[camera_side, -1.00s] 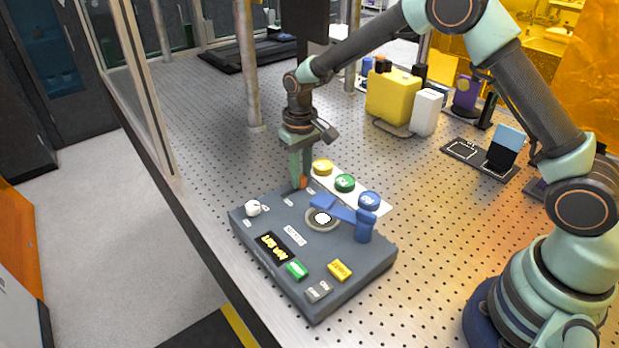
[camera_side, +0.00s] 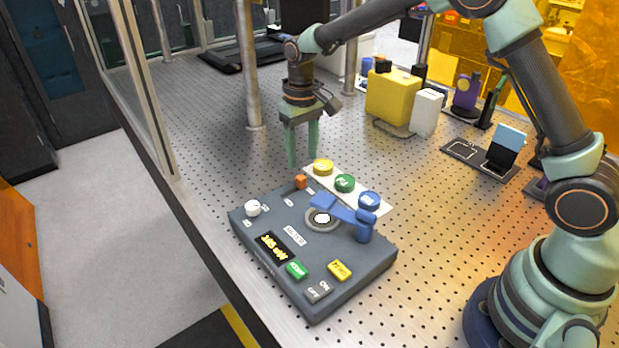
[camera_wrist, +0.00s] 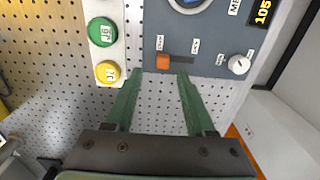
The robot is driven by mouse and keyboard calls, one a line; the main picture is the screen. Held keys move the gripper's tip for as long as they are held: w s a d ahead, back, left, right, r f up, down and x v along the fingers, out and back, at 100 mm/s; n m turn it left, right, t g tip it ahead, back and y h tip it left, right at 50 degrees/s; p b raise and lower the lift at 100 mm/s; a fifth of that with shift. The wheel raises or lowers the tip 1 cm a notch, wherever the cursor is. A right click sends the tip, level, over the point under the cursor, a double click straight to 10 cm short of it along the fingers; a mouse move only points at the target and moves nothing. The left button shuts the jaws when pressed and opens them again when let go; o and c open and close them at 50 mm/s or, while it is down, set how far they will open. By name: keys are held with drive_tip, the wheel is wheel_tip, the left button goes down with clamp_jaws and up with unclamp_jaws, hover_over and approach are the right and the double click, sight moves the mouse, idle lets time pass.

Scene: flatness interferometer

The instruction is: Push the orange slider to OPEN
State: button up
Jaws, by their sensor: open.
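The orange slider (camera_side: 301,182) sits at the far edge of the dark grey meter box (camera_side: 262,222). In the wrist view the orange slider (camera_wrist: 162,62) is at the left end of its short dark slot (camera_wrist: 182,60); small labels stand above both ends, too small to read surely. My gripper (camera_side: 302,158) is open and empty, above and just behind the slider, not touching it. In the wrist view my gripper (camera_wrist: 160,76) has its two green fingers apart, with the slider just beyond and between their tips.
The box carries a white knob (camera_side: 252,208), a lit display (camera_side: 272,246), a blue lever (camera_side: 365,225), and green (camera_side: 297,270) and yellow (camera_side: 340,270) buttons. A white strip with yellow, green (camera_side: 345,183) and blue discs lies behind it. Open perforated table lies left of my gripper.

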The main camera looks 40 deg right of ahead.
sight(302, 176)
wheel_tip(302, 176, up, 7)
drive_tip(key=shift+f, duration=0.2)
idle(0.3)
drive_tip(key=s+d+r+t, duration=0.3)
drive_tip(key=s+d+r, duration=0.1)
drive_tip(key=s+r, duration=0.55)
drive_tip(key=s+d+f+t, duration=0.2)
drive_tip(key=s+d, duration=0.1)
drive_tip(key=s, duration=0.7)
drive_tip(key=shift+s+t, duration=0.3)
drive_tip(key=shift+s, duration=0.05)
